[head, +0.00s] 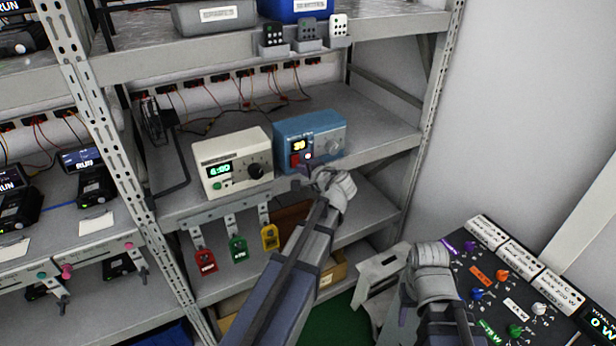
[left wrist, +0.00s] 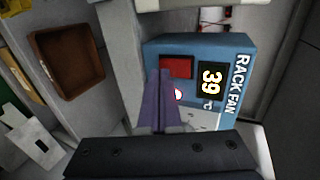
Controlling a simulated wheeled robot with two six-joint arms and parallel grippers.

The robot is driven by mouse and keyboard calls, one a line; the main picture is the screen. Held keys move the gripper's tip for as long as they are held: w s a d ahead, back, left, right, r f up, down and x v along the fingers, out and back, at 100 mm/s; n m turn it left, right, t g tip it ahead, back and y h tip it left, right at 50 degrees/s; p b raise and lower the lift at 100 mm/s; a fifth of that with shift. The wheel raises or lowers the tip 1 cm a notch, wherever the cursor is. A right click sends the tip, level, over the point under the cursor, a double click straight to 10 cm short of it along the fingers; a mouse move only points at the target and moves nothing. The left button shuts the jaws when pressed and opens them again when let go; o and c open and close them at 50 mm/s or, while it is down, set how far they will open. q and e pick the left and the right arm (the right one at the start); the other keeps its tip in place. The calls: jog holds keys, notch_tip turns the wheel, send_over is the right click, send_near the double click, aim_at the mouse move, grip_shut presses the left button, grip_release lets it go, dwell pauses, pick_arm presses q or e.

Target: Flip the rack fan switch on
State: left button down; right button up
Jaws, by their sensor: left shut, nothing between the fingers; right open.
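The blue rack fan box (head: 312,140) stands on the middle shelf, with a lit display reading 39 in the left wrist view (left wrist: 210,79). Its red switch (head: 295,160) also shows in the left wrist view (left wrist: 177,67); I cannot tell its position. A small round pale light (left wrist: 178,95) sits beside the switch. My left gripper (head: 307,169) is shut and empty, its purple fingers (left wrist: 164,85) just in front of the box's face, close to the switch; contact is unclear. My right gripper (head: 427,270) is open, low at the right, its fingers partly hidden.
A cream box (head: 232,160) with a green display and black knob stands left of the fan box. Red, green and yellow tags (head: 238,248) hang below the shelf edge. A dark control panel (head: 510,290) with coloured knobs lies at the lower right.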

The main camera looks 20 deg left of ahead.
pick_arm(q)
jog(key=shift+w+a, duration=0.2)
jog(key=shift+a, duration=0.1)
jog(key=shift+f, duration=0.1)
jog(key=shift+w+a, duration=0.1)
dwell(0.4)
jog(key=shift+r+p, duration=0.75)
jog(key=shift+r, duration=0.15)
